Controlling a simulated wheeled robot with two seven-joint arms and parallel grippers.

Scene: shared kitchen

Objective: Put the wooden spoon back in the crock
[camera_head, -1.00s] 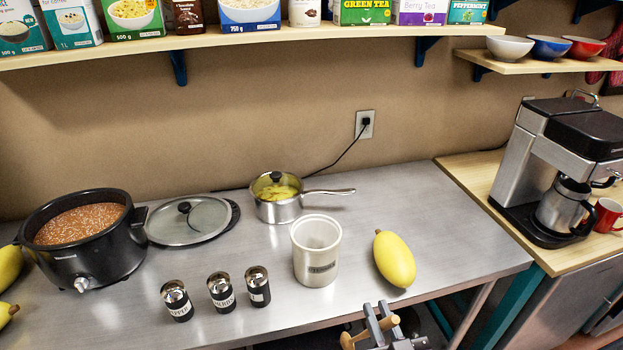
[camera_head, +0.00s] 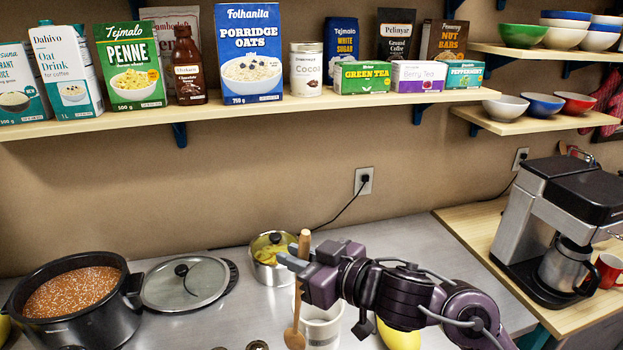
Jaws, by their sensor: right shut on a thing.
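My right gripper (camera_head: 298,262) is shut on the wooden spoon (camera_head: 296,318). It grips the spoon by the upper handle. The spoon hangs nearly upright, with its handle end up and its bowl down. The crock (camera_head: 324,332) is a pale cylinder on the steel counter, partly hidden below my gripper and cut by the bottom edge. The spoon's bowl shows in front of the crock's left side, outside its opening; I cannot tell whether they touch. My left gripper is not in view.
A lidded saucepan (camera_head: 268,270) stands just behind the spoon. A slow cooker (camera_head: 70,325) and a glass lid (camera_head: 184,284) are at left. A yellow fruit (camera_head: 398,338) lies right of the crock under my arm. A coffee maker (camera_head: 560,220) stands at right.

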